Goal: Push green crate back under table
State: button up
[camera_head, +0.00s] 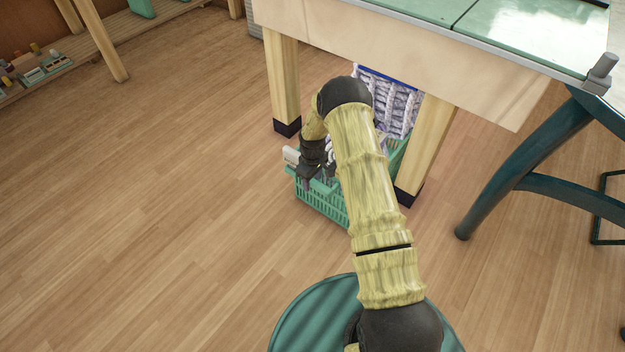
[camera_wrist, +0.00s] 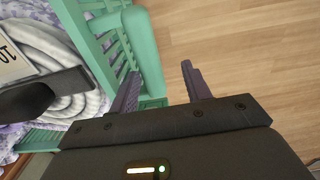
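The green crate (camera_head: 322,203) stands on the floor with its near end out in front of the table (camera_head: 380,42). Its far part lies between two wooden legs, partly hidden by my arm. My gripper (camera_head: 307,181) is at the crate's near left side. In the wrist view, my gripper (camera_wrist: 159,70) is open, its two fingers apart. The left finger lies at the crate's wall (camera_wrist: 127,45), and the right finger is over bare floor. Whether either finger touches the crate is unclear.
Two wooden legs (camera_head: 284,80) (camera_head: 427,145) with dark feet flank the crate. A dark teal curved leg (camera_head: 525,165) stands at right. The floor at left is clear.

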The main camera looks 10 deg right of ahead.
notch_tip(320, 180, up, 18)
jog(key=p, duration=1.3)
jog(key=shift+f, duration=0.2)
dwell(1.0)
dwell(0.5)
jog(key=s+r+m, duration=0.1)
jog(key=s+r, duration=0.3)
jog(key=r, duration=0.3)
jog(key=s+r+m+t, duration=0.1)
jog(key=s+r+m, duration=0.15)
jog(key=r, duration=0.35)
jog(key=s+r, duration=0.4)
jog(key=r, duration=0.3)
jog(key=s+r+m, duration=0.2)
jog(key=s+r, duration=0.1)
jog(key=s, duration=0.5)
jog(key=s+r+m+t, duration=0.1)
jog(key=s+r, duration=0.3)
jog(key=s, duration=0.4)
jog(key=shift+s+a+r+m+t, duration=0.25)
jog(key=shift+s+m+t, duration=0.05)
jog(key=shift+m, duration=0.35)
jog(key=shift+c, duration=0.5)
